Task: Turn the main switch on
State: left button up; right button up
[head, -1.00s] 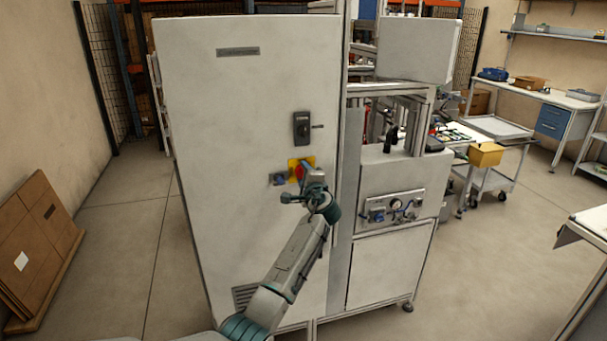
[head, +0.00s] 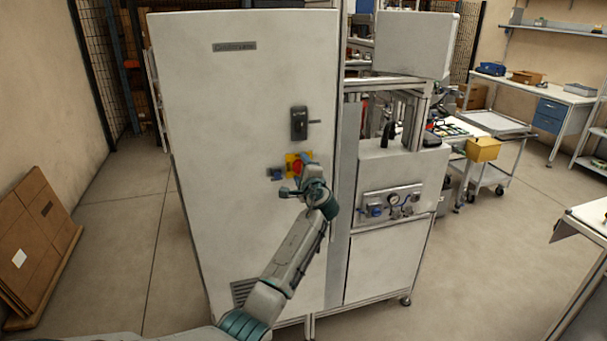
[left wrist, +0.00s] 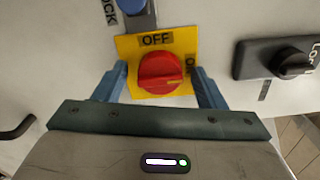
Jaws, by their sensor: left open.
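The main switch is a red rotary knob (head: 298,167) on a yellow plate (head: 290,159), on the front of a tall pale cabinet (head: 235,110). In the left wrist view the knob (left wrist: 160,72) sits between the open fingers of my left gripper (left wrist: 159,90), one on each side of it, with gaps showing. The plate carries an OFF label above the knob and an ON label at its right, partly hidden by a finger. In the head view my left gripper (head: 301,190) is at the plate and covers its lower part. My right gripper is not in view.
A blue button (head: 276,173) sits left of the plate, and a black handle (head: 299,123) sits above it. A panel with gauges (head: 391,203) stands to the right. Cardboard sheets (head: 35,230) lean at the left wall. The floor left of the cabinet is clear.

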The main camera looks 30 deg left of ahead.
pick_arm(q)
jog(key=b+v, duration=0.4)
jog(key=v, duration=0.7)
jog(key=shift+a, duration=0.1)
